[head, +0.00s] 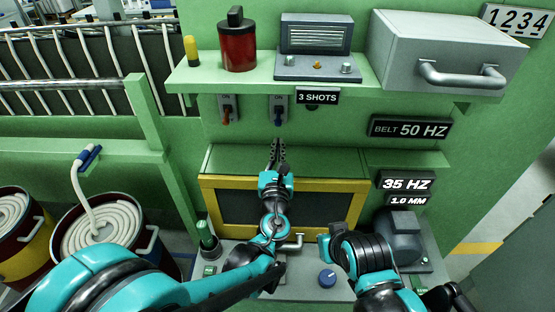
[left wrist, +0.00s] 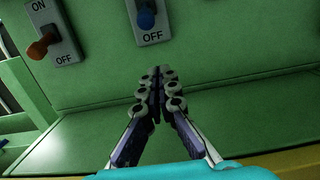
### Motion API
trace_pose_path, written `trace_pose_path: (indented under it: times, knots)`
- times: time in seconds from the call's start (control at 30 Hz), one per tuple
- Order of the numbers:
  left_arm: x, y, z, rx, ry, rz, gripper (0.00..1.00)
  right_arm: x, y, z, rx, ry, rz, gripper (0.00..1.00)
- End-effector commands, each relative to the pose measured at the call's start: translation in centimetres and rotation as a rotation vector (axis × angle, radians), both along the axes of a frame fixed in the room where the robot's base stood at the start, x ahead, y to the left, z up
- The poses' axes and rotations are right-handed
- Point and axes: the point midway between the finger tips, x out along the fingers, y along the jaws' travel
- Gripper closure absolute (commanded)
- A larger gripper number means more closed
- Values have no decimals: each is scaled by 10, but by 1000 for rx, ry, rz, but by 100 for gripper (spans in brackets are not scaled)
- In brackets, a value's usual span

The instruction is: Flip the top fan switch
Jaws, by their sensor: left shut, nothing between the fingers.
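Two wall switches sit under the shelf: one with an orange lever (head: 227,116) and one with a blue lever (head: 278,116). In the left wrist view the orange lever (left wrist: 42,46) and blue lever (left wrist: 146,18) both hang toward OFF. I see no fan label on either. My left gripper (head: 277,148) is shut and empty, below the blue switch and apart from it, fingers pointing at the wall; its fingers also show in the left wrist view (left wrist: 155,90). Dark parts at the lower right edge look like my right gripper (head: 448,297); its jaws are unclear.
A shelf (head: 330,86) above holds a red canister (head: 237,42), a radio-like unit (head: 316,42) and a grey box (head: 440,48). A yellow-framed cabinet (head: 350,190) is below my left gripper. Signs and a motor (head: 400,238) are at right.

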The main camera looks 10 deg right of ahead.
Motion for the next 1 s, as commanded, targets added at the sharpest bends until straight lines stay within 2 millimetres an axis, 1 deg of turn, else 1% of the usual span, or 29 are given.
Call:
trace_pose_path:
  times: [0.03, 0.13, 0.2, 0.3, 0.4, 0.57, 0.87, 1.0]
  knots:
    - [12, -1, 0, 1, 0, 3, 100, 0, 0, -1, 0, 0, 0, 100]
    - [31, -5, 3, 0, 0, 2, 100, 0, 0, -2, 0, 0, 0, 100]
    - [21, -4, 17, -1, 0, -1, 100, 0, 0, 0, 0, 0, 0, 100]
    - [15, -3, 28, -1, 0, 0, 100, 0, 0, 2, 0, 0, 0, 100]
    - [11, -2, 35, -1, 0, 1, 100, 0, 0, 3, 0, 0, 0, 100]
    - [10, -1, 39, -1, 0, 1, 100, 0, 0, 3, 0, 0, 0, 100]
    - [10, -1, 39, -1, 1, 1, 100, 0, 0, 3, 0, 0, 0, 100]
    - [9, -1, 42, 1, 15, 1, 100, 0, 0, 7, 0, 0, 0, 100]
